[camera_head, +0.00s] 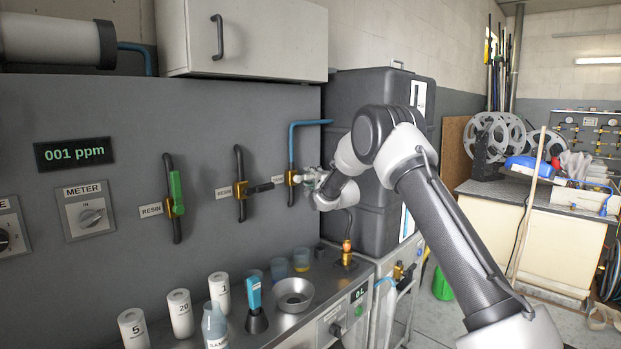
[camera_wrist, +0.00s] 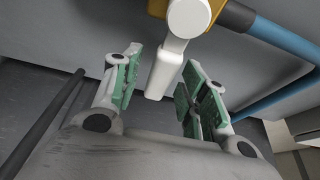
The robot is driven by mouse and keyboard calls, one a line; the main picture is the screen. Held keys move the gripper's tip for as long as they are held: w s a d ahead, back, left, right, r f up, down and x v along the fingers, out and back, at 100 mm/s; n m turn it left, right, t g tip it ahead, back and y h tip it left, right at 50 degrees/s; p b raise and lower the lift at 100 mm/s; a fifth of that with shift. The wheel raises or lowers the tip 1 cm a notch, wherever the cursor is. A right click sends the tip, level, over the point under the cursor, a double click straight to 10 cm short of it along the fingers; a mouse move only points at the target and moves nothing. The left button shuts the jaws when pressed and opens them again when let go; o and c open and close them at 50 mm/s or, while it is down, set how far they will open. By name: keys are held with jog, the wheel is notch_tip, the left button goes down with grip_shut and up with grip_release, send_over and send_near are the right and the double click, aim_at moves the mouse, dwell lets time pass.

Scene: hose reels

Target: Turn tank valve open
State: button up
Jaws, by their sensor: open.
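The tank valve is a brass body (camera_head: 291,178) with a white handle (camera_head: 299,178), on the wall at the lower end of a blue pipe (camera_head: 291,140) that bends toward the black tank. In the wrist view, the brass body (camera_wrist: 157,8) is at the top edge and the white lever (camera_wrist: 166,68) points down from a round white hub. My gripper (camera_wrist: 162,88) is open, its green-padded fingers on either side of the lever's end, with visible gaps on both sides. In the head view, my gripper (camera_head: 314,180) is just right of the valve, partly hidden by my arm.
Two resin valves, with a green handle (camera_head: 176,192) and a black handle (camera_head: 261,188), are on the wall to the left. A black tank (camera_head: 345,105) stands close behind my arm. The counter below holds cups, a metal bowl (camera_head: 293,295) and a brass fitting (camera_head: 347,252).

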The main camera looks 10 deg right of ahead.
jog(key=shift+x, duration=0.8)
grip_shut()
